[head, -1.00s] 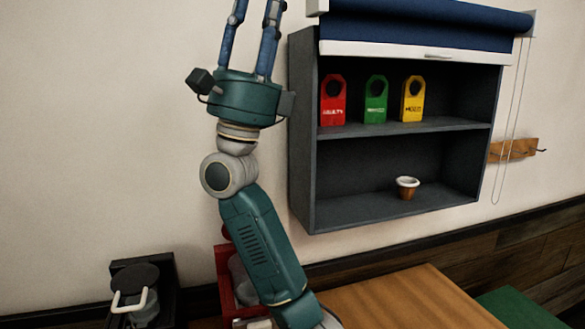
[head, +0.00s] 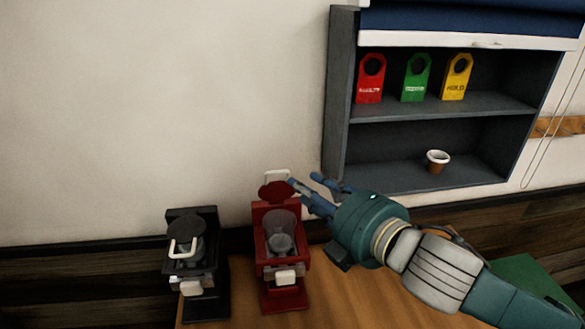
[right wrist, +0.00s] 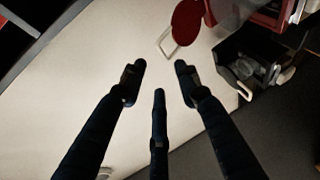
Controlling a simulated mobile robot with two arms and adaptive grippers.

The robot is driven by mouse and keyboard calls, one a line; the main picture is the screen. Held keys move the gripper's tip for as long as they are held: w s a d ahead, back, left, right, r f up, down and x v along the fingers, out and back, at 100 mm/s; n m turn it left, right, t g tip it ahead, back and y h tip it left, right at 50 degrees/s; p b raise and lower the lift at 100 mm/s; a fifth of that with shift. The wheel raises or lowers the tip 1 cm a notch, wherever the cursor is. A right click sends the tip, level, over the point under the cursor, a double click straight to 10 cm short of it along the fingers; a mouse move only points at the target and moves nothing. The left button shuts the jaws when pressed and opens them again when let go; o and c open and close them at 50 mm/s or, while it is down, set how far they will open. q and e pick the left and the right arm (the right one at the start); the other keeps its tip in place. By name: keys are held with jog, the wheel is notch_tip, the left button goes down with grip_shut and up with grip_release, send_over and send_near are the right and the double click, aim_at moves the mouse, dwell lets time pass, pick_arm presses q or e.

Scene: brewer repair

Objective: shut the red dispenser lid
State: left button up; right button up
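The red dispenser (head: 293,295) stands on the wooden table, with a clear hopper (head: 283,226) in its top. Its red lid (head: 277,191) is raised open behind the hopper, with a pale handle (head: 278,176) at the top. In the right wrist view the lid (right wrist: 186,22) and its handle (right wrist: 168,43) lie just beyond the fingertips. My right gripper (head: 303,181) reaches in from the right, its fingertips close to the lid's right edge. Its fingers stand apart with nothing between them in the right wrist view (right wrist: 160,68). My left gripper is not in view.
A black dispenser (head: 204,302) with its lid down stands left of the red one. A dark wall shelf (head: 340,95) hangs at the upper right, with red, green and yellow tags and a small cup (head: 437,162). The wall above the dispensers is bare.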

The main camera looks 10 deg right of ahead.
aim_at(278, 171)
jog(key=x, duration=1)
jog(key=shift+w+a+b, duration=0.25)
jog(key=shift+b, duration=0.1)
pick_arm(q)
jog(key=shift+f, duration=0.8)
pick_arm(e)
grip_shut()
